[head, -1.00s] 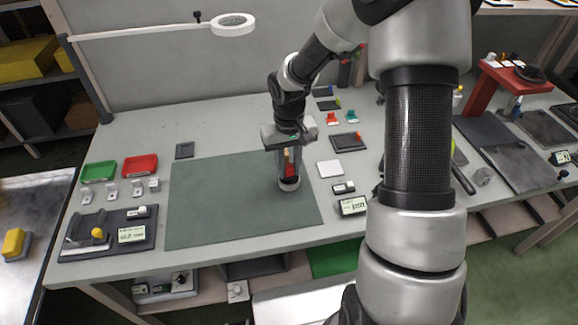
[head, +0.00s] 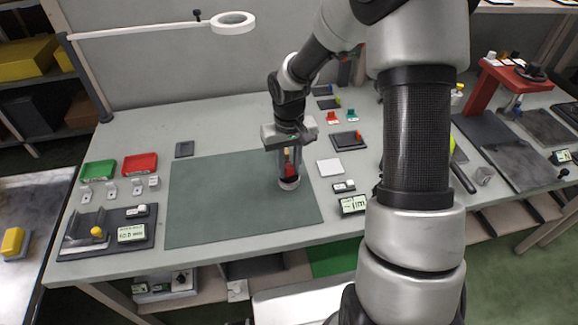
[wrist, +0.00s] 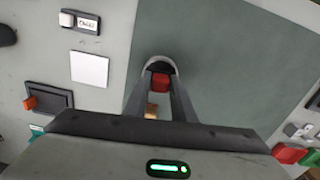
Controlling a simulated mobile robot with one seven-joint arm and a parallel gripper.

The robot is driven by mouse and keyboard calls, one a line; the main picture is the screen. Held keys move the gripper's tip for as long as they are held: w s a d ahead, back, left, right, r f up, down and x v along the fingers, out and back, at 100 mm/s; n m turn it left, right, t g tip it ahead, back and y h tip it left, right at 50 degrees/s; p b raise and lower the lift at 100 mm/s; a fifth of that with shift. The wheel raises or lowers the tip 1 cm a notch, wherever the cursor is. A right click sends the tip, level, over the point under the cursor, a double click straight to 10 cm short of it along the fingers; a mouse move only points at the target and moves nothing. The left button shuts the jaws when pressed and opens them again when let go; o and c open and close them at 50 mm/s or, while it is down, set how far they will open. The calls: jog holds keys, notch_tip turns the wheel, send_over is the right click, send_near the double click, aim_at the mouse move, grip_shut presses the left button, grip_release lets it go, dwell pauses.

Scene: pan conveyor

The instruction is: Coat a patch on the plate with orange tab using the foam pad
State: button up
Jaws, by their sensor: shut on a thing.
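My gripper (head: 289,178) is over the right part of the dark green mat (head: 215,215), pointing down. It is shut on a red block (wrist: 160,84). A dark round part with a pale rim (wrist: 160,65) shows at the fingertips, at or just above the mat. I cannot tell whether this held piece is the foam pad. A dark plate with an orange tab (head: 346,143) lies right of the mat, apart from my gripper. It also shows at the left of the wrist view (wrist: 48,96). A white square (head: 330,168) lies between this plate and the mat's right edge.
Green (head: 98,171) and red (head: 140,164) trays stand at the back left. A dark fixture with a display (head: 131,233) is at the front left. A small display (head: 353,205) stands right of the mat. A lamp ring (head: 233,22) hangs above. Most of the mat is clear.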

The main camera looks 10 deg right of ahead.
aim_at(289, 166)
jog(key=shift+r, duration=0.1)
dwell(0.3)
jog(key=shift+r+p, duration=2.6)
jog(key=shift+r, duration=0.8)
jog(key=shift+r, duration=0.1)
